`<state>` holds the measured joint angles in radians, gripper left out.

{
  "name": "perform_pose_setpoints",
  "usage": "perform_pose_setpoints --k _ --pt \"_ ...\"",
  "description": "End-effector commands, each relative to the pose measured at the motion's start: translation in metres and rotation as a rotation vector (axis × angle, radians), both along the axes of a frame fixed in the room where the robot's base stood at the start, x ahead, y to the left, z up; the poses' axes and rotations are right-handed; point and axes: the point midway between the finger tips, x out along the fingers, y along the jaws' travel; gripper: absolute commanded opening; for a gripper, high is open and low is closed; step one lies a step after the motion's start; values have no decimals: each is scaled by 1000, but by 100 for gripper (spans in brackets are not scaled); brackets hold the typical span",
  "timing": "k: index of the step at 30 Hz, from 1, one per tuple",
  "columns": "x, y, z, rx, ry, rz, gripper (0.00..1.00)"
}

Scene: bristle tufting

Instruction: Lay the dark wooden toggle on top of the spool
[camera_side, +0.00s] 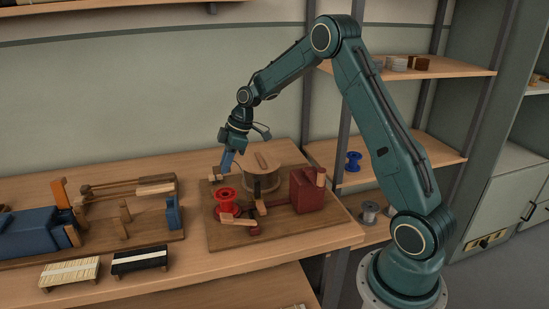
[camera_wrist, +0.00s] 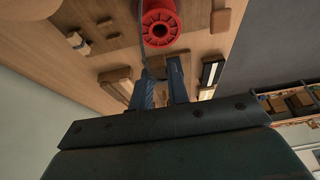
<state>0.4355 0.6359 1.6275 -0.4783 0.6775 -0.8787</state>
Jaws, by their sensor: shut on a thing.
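My gripper (camera_side: 228,160) points down over the back left of the wooden board, above and behind the red spool (camera_side: 227,197). In the wrist view, its blue fingers (camera_wrist: 160,85) are closed on the dark wooden toggle (camera_wrist: 157,67), which is partly hidden by them. In the side view the toggle is too small to make out clearly at the fingertips. The red spool also shows in the wrist view (camera_wrist: 160,27), beyond the fingers and apart from them. Its top looks clear.
A round wooden drum (camera_side: 262,168) stands right of my gripper, with a dark red block (camera_side: 306,190) farther right. Small wooden parts lie in front of the spool. A tufting fixture with a blue block (camera_side: 30,231) and two brushes (camera_side: 140,260) occupy the left.

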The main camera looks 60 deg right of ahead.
Motion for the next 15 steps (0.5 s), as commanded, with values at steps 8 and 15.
perform_pose_setpoints --k 8,15 --pt "-7 2 -4 -1 -1 2 0" --pt "-7 2 -6 0 0 1 0"
